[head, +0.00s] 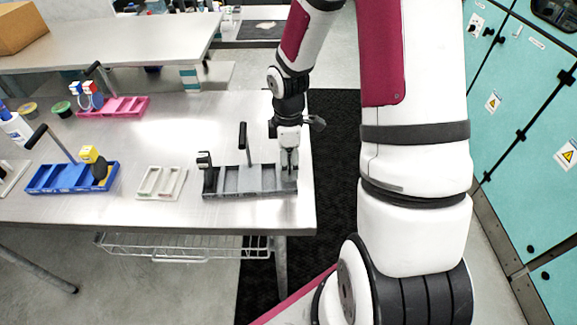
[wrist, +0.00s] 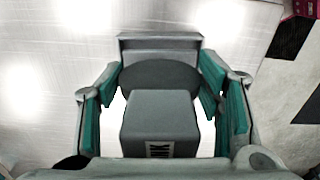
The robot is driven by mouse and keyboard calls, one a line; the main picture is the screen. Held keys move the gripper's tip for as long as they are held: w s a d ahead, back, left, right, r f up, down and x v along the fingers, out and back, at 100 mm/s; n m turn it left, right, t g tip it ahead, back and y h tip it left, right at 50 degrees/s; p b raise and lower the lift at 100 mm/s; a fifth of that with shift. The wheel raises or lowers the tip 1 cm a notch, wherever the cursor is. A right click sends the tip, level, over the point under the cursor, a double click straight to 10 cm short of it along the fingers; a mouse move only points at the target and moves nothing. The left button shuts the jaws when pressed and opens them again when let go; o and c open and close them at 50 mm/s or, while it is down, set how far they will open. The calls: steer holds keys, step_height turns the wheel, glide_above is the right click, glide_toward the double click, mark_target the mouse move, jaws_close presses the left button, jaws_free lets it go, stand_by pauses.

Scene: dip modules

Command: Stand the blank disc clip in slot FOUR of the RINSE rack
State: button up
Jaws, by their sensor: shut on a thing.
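My gripper (head: 289,162) is low over the right end of a grey rack (head: 228,194). In the wrist view my gripper (wrist: 163,84) has its teal-padded fingers on either side of a grey clip (wrist: 160,118), shut on it. The clip has a blocky head with a partly visible label ending in "NK" and a dark round disc (wrist: 160,73) behind it. A grey end of the rack (wrist: 160,42) shows just beyond the disc. I cannot tell whether the disc is seated in a slot. No rack name or slot number is readable.
The grey rack has an upright black handle (head: 243,137) and a black clip (head: 205,161) at its left end. A small white tray (head: 161,196), a blue rack (head: 72,189) and a pink rack (head: 112,113) stand to the left. The table's right edge is close.

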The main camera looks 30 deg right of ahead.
steer(key=shift+f, duration=1.4)
steer(key=shift+f, duration=0.15)
steer(key=o, duration=1.2)
steer(key=shift+o, duration=0.2)
